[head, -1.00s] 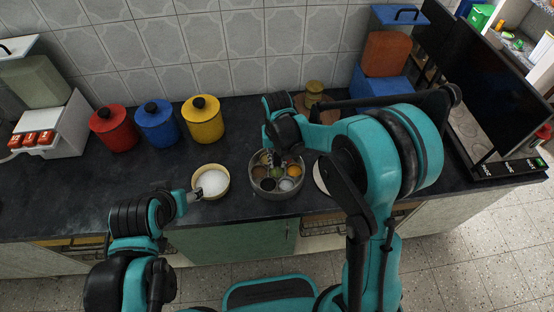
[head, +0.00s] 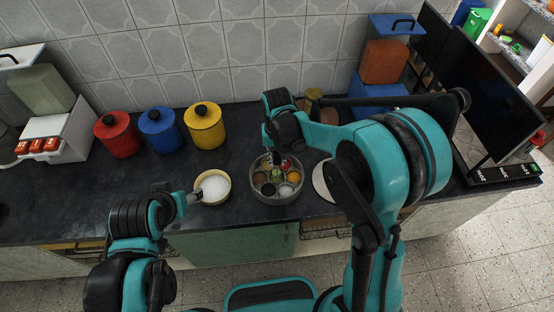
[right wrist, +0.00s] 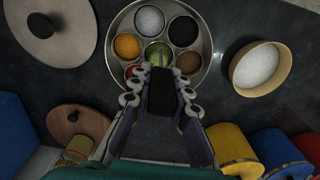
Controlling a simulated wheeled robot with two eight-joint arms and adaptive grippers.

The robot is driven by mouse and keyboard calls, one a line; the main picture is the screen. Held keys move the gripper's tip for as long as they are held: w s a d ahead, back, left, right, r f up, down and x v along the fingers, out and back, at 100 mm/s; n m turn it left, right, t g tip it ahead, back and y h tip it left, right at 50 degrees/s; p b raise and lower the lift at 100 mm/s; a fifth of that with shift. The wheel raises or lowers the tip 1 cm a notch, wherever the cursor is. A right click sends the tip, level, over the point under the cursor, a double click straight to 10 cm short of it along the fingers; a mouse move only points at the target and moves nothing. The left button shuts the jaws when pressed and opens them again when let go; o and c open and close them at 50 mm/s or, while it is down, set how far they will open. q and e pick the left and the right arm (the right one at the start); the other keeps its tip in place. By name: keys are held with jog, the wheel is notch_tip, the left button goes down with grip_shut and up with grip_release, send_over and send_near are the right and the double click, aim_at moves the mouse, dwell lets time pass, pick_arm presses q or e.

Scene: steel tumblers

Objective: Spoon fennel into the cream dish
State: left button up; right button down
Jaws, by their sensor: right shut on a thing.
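A round steel spice box (head: 253,188) holds several small cups. The green fennel (head: 277,175) is in its middle cup and shows in the right wrist view (right wrist: 158,54). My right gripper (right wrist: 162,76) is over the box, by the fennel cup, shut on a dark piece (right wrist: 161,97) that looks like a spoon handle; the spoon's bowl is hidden. The cream dish (head: 226,198) stands left of the box with white contents and also shows in the right wrist view (right wrist: 281,75). My left gripper (head: 193,197) is at the dish's left rim; its jaws are too small to read.
Red (head: 117,137), blue (head: 158,132) and yellow (head: 205,127) canisters stand behind. A steel lid (right wrist: 48,32) lies right of the box in the head view. A wooden disc (right wrist: 72,122) and a small brass pot (right wrist: 80,147) are behind.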

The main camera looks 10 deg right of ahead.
jog(key=shift+r+p, duration=0.5)
jog(key=shift+r, duration=0.45)
notch_tip(320, 180, up, 5)
jog(key=p, duration=0.3)
